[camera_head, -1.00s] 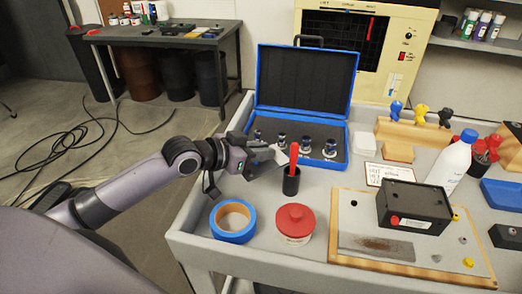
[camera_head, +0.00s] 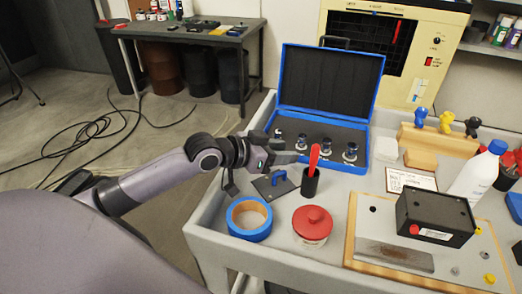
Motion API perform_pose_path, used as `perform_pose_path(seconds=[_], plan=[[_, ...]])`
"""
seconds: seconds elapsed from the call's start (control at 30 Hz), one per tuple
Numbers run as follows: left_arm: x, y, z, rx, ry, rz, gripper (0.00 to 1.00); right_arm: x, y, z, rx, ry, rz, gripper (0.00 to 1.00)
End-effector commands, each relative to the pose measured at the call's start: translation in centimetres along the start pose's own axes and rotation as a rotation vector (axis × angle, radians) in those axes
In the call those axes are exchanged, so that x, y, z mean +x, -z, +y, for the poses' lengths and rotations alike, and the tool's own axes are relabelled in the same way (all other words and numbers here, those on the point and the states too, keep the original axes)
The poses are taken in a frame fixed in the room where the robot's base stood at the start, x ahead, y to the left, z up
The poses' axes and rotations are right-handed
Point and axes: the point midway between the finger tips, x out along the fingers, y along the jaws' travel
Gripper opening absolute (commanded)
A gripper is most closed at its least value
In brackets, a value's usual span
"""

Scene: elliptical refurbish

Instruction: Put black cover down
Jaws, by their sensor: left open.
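The black cover, a flat dark plate (camera_head: 266,190) with a small blue handle (camera_head: 278,178), lies on the grey workbench in front of the blue case. It sits left of the black cup. My left gripper (camera_head: 290,156) is open and just above and behind the plate, apart from its handle. Its fingers point right, toward the red-handled tool in the cup. My right gripper is not in view.
The black cup (camera_head: 311,186) holds a red-handled tool. Blue tape (camera_head: 234,220) and a red-lidded tin (camera_head: 312,224) stand in front. The open blue case (camera_head: 376,150) is behind. A black box (camera_head: 434,215) sits on a board at right.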

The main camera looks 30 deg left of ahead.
Motion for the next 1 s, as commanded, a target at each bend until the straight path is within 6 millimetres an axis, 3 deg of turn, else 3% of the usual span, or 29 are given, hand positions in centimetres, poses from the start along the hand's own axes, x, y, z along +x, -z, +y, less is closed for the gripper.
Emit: perform_pose_path(seconds=[0.4,0.7,1.0], plan=[[-6.2,0.2,0.0,0.005,0.001,-0.004,0.42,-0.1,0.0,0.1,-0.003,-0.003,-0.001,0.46],[-9.4,0.2,0.1,0.004,-0.001,-0.005,0.42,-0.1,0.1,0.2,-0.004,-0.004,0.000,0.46],[-11.4,0.2,-0.1,-0.002,0.003,-0.003,0.42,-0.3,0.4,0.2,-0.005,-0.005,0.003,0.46]])
